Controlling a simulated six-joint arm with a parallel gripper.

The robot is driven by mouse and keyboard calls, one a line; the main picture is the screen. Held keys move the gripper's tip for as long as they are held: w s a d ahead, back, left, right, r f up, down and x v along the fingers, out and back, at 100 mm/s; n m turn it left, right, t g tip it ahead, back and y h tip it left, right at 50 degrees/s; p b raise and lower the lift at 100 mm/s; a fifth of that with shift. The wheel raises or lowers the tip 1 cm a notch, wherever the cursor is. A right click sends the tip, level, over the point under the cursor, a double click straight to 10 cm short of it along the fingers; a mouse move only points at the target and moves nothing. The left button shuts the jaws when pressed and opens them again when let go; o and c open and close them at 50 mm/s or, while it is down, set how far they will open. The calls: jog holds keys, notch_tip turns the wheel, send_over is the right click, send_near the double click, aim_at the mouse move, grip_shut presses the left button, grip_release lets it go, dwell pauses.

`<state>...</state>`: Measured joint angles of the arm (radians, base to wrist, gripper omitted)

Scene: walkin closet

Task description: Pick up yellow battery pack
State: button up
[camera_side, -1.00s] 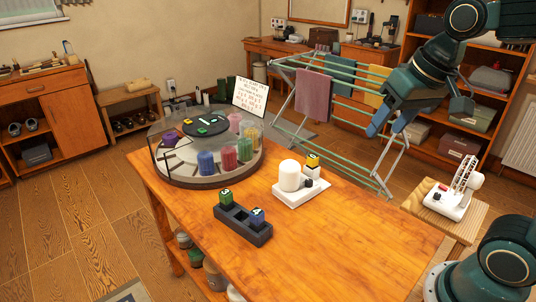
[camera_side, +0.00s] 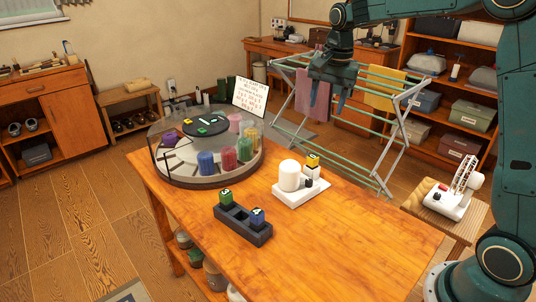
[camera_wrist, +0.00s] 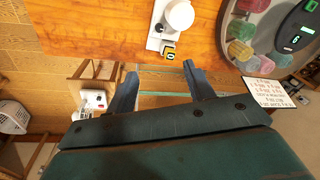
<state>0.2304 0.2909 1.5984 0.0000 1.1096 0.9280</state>
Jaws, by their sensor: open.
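The yellow battery pack (camera_side: 313,160) is a small yellow and black block with a marking on top. It sits on a white stand (camera_side: 302,191) beside a white cylinder (camera_side: 291,175) on the wooden table. In the wrist view the yellow battery pack (camera_wrist: 169,53) lies beyond my fingertips, near the table edge. My gripper (camera_side: 326,100) is open and empty, above and behind the table, higher than the pack. Its two fingers also show in the wrist view (camera_wrist: 157,75), spread apart with nothing between them.
A round carousel (camera_side: 208,175) with coloured jars stands at the table's left. A drying rack (camera_side: 352,125) stands behind the table. The table's right front (camera_side: 360,240) is clear.

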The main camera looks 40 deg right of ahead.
aim_at(313, 156)
jog(key=w+d+f+m+g, duration=0.1)
jog(key=w+d+f+m, duration=0.4)
jog(key=f, duration=0.5)
jog(key=w+d, duration=0.2)
jog(key=w, duration=0.1)
jog(key=shift+d+f+m+g, duration=0.2)
jog(key=shift+f+m+g, duration=0.1)
jog(key=shift+f, duration=0.15)
jog(key=shift+f, duration=4.15)
jog(key=shift+f, duration=2.55)
